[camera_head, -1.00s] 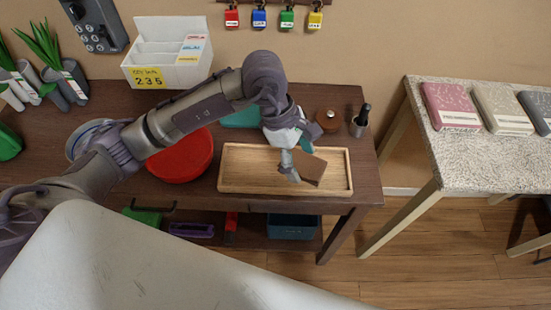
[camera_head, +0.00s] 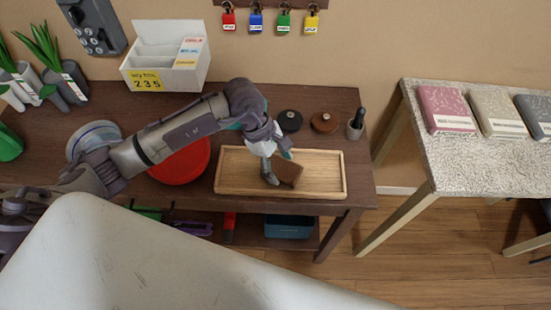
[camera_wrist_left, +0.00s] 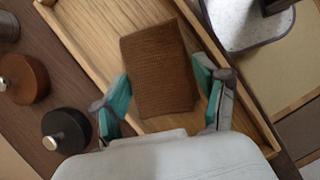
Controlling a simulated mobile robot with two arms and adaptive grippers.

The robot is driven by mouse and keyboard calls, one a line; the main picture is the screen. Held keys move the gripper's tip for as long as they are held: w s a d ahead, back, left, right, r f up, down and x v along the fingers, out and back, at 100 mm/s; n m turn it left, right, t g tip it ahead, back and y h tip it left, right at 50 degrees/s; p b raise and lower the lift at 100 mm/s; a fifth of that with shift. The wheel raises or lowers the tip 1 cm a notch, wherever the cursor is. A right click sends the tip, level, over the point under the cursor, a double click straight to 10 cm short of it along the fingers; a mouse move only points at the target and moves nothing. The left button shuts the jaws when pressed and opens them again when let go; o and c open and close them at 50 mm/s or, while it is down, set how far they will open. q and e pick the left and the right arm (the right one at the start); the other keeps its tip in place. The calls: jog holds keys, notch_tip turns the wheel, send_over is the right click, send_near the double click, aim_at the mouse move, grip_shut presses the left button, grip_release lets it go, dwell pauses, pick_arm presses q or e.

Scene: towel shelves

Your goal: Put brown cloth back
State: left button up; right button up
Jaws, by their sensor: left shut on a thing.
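The brown cloth (camera_head: 290,174) is a small folded block with a ribbed surface. My left gripper (camera_head: 277,171) is shut on it, over the middle of the wooden tray (camera_head: 325,171). In the left wrist view, the cloth (camera_wrist_left: 157,65) sits between the two teal-padded fingers (camera_wrist_left: 162,88), with its far part sticking out beyond them. The cloth looks tilted in the head view; I cannot tell whether it touches the tray floor. My right gripper is not in view.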

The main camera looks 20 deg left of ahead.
pick_arm(q)
jog(key=shift+f, duration=0.2)
jog(key=o, duration=1)
jog(key=shift+w, duration=0.1)
jog(key=shift+r, duration=0.1)
jog(key=shift+r+p, duration=0.3)
jog(key=shift+w+a+r+b, duration=0.1)
jog(key=shift+a+r+b, duration=0.15)
jog(key=shift+r+b, duration=0.1)
jog(key=shift+b+v, duration=1.05)
jog(key=shift+v, duration=4.4)
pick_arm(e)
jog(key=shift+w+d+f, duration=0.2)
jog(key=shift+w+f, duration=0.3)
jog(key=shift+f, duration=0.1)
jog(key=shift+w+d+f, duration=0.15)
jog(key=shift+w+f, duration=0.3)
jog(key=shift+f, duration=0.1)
